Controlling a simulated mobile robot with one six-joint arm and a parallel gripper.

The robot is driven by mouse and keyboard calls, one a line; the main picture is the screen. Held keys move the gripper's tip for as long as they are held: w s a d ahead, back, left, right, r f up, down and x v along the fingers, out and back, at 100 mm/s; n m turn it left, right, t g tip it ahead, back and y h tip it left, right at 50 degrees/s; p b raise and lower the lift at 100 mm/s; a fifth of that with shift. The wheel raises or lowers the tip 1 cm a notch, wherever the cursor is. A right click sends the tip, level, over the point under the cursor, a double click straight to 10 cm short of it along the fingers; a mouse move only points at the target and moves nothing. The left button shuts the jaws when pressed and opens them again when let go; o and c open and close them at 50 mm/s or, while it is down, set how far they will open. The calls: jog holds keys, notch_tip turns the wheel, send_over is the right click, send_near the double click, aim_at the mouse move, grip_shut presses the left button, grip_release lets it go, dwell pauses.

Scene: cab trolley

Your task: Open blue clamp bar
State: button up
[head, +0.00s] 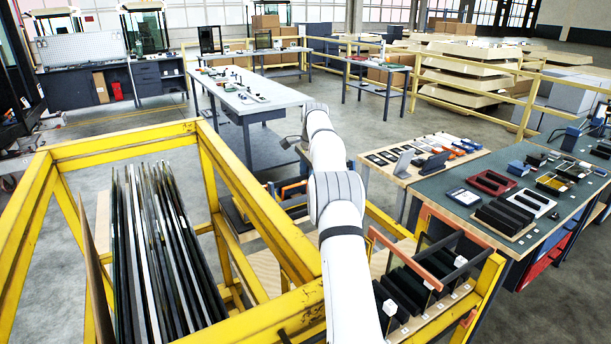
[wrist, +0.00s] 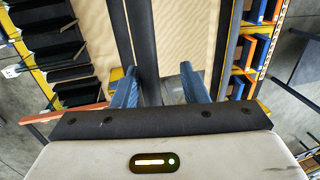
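My gripper (wrist: 158,70) shows in the wrist view as two blue-grey fingers standing apart, with nothing clearly held between them. A long black bar (wrist: 142,40) runs over a pale wooden board, up to the gap between the fingers. I cannot tell whether it touches them. No blue clamp bar can be picked out with certainty. In the head view my white arm reaches over the low trolley and the gripper's fingers cannot be made out. An orange bar (head: 408,262) and a dark bar (head: 468,265) lie across the trolley's black dividers.
A yellow rack (head: 258,215) with upright dark panes (head: 160,250) stands at left. A workbench (head: 455,195) with trays and parts is at right. In the wrist view, black dividers (wrist: 60,55) flank the board at left, and slots with blue and orange pieces (wrist: 262,48) at right.

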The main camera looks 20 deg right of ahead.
jog(key=r, duration=0.3)
jog(key=s+r, duration=0.1)
jog(key=r, duration=0.3)
jog(key=shift+s+r+p, duration=0.1)
jog(key=shift+s+p, duration=0.1)
jog(key=shift+p, duration=0.15)
